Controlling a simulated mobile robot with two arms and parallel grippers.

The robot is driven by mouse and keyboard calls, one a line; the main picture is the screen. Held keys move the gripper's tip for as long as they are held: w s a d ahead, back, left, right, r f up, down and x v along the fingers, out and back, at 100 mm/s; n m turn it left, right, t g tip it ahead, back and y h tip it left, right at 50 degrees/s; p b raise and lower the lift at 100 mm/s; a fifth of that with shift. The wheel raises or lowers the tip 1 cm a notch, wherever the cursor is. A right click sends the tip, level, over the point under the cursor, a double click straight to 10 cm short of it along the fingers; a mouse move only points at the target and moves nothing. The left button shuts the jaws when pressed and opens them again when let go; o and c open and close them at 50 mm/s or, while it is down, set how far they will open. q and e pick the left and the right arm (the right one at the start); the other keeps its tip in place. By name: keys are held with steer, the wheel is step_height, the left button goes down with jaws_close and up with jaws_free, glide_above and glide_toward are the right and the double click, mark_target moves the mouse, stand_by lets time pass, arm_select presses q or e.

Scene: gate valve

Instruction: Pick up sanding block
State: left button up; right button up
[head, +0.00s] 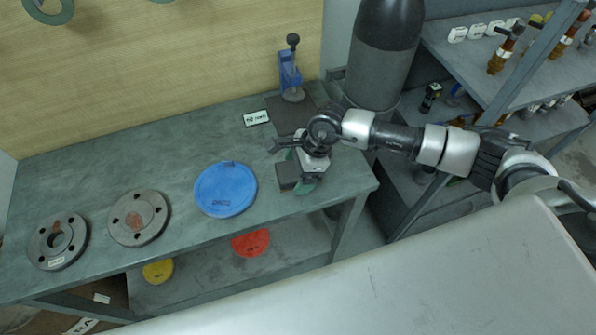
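A small dark grey block (288,176), which looks like the sanding block, lies near the front right corner of the green-grey workbench (110,171). A green piece (305,188) shows beside it, partly covered by my arm. My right gripper (293,152) is over the bench just behind and above the block. One dark finger sticks out to the left. The other finger is hidden or too small to make out, so its opening is unclear. The block shows no clear contact with the fingers. My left gripper is not in view.
A blue disc (225,189) and two grey flanges (139,217) (58,241) lie left on the bench. A blue clamp-like tool (290,75) stands behind the gripper, near a small label (256,118). Red (251,243) and yellow (158,271) discs lie on the lower shelf. A grey shelf unit (475,60) stands right.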

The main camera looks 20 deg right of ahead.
steer(key=c, duration=0.9)
steer(key=shift+o, duration=0.2)
steer(key=shift+r, duration=0.15)
steer(key=shift+w+r, duration=0.1)
steer(key=shift+r, duration=0.1)
steer(key=v, duration=0.1)
steer(key=b+v, duration=0.2)
steer(key=v, duration=0.1)
steer(key=shift+s+a+r, duration=0.15)
steer(key=shift+s+a, duration=0.05)
steer(key=shift+s, duration=0.15)
steer(key=s+d+r+b, duration=0.3)
steer(key=s+d+r, duration=0.3)
steer(key=d, duration=0.2)
steer(key=shift+d+r, duration=0.15)
steer(key=shift+r, duration=0.15)
steer(key=shift+s, duration=0.1)
